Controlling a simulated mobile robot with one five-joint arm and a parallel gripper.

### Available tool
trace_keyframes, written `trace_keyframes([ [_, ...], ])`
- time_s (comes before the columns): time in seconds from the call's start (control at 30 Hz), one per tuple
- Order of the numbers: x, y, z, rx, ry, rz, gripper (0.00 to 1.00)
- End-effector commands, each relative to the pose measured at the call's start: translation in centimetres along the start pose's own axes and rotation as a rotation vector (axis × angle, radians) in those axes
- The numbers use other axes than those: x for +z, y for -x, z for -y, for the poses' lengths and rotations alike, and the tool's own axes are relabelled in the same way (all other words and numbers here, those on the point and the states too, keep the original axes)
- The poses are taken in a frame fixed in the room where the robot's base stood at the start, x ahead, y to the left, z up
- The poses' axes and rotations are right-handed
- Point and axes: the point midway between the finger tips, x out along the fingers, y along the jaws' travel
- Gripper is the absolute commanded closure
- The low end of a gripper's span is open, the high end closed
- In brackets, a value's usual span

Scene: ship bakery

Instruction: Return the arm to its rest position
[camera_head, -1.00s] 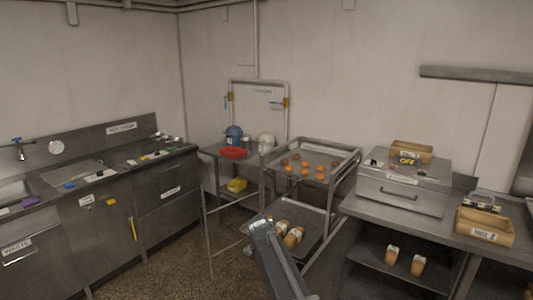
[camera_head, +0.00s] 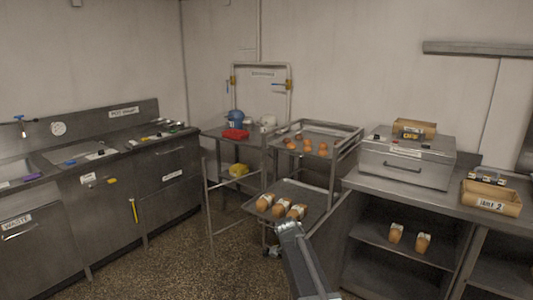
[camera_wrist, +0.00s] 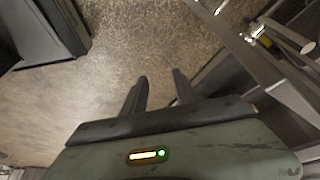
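My gripper (camera_wrist: 160,92) shows in the wrist view with its two dark fingers apart. Nothing is between them, and speckled floor lies beyond. In the head view my arm rises from the bottom edge, just right of the middle, in front of the trolley's lower tray (camera_head: 258,211). The fingertips cannot be made out in the head view.
A metal trolley with an upper tray (camera_head: 338,133) of buns stands ahead. Bagged loaves (camera_head: 281,206) lie on its lower tray. A steel counter (camera_head: 403,196) is at right, with more loaves below. Sink cabinets (camera_head: 104,222) stand at left. Open floor (camera_head: 190,262) lies between.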

Motion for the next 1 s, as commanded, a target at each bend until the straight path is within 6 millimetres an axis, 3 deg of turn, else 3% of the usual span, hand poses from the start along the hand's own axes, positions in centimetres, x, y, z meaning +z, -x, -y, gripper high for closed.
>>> trace_keyframes([
  [0.03, 0.8, -4.9, -1.6, 0.006, 0.005, 0.014, 0.66],
  [0.13, 1.2, -10.3, -4.5, 0.015, 0.065, 0.056, 0.66],
  [0.3, 2.4, -16.7, -8.9, 0.007, 0.265, 0.137, 0.66],
  [0.47, 4.0, -20.9, -13.0, -0.034, 0.529, 0.214, 0.66],
  [0.57, 5.0, -21.7, -15.1, -0.080, 0.728, 0.257, 0.66],
  [0.7, 6.2, -20.7, -17.1, -0.155, 1.007, 0.295, 0.66],
  [0.93, 7.5, -20.2, -17.6, -0.266, 1.452, 0.295, 0.66],
  [1.0, 6.4, -17.1, -17.5, -0.266, 1.455, 0.295, 0.66],
])
